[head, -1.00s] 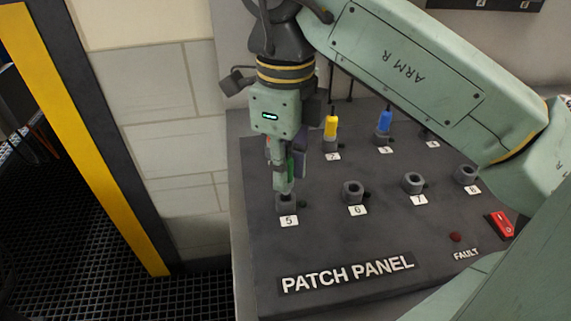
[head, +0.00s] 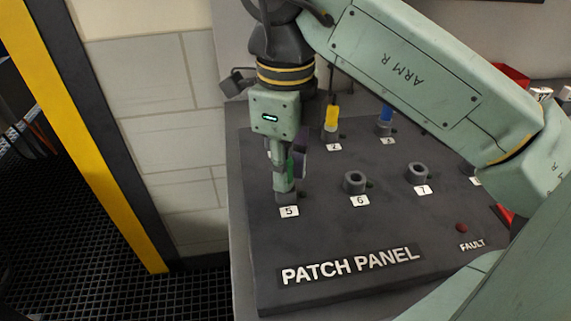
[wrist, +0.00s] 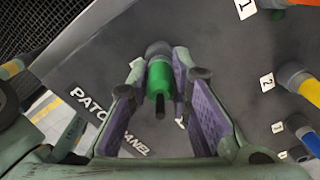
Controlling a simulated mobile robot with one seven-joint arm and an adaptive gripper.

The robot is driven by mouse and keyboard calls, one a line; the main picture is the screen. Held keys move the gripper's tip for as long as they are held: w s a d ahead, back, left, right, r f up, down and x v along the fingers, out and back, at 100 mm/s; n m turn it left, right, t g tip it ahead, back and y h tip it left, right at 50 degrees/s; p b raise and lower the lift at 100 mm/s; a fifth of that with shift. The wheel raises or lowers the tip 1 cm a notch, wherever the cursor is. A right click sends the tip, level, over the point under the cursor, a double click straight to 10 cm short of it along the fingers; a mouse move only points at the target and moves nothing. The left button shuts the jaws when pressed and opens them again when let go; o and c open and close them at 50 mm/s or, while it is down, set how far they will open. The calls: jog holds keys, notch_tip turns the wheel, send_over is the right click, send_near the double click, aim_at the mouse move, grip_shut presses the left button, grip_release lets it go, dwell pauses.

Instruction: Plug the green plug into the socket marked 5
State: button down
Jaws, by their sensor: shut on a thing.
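My gripper (head: 284,184) is upright directly over socket 5 (head: 287,199), with its fingertips at the socket's top. It is shut on the green plug (head: 290,164), which is mostly hidden by a finger in the head view. In the wrist view, the green plug (wrist: 158,78) is between the purple-padded fingers, its dark cable end toward the camera. Its far end meets the grey socket (wrist: 157,48), in line with it. How deep the plug sits in the socket cannot be told. The label 5 (head: 289,211) shows in front of the socket.
Sockets 6 (head: 355,181) and 7 (head: 418,173) are empty to the right. A yellow plug (head: 332,117) stands at socket 2 and a blue plug (head: 385,116) at socket 3. An orange plug (wrist: 303,3) shows near label 1. The panel's front (head: 350,295) is clear.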

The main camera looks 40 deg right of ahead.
jog(key=shift+f, duration=0.4)
jog(key=c, duration=1.4)
grip_release()
jog(key=shift+r, duration=0.1)
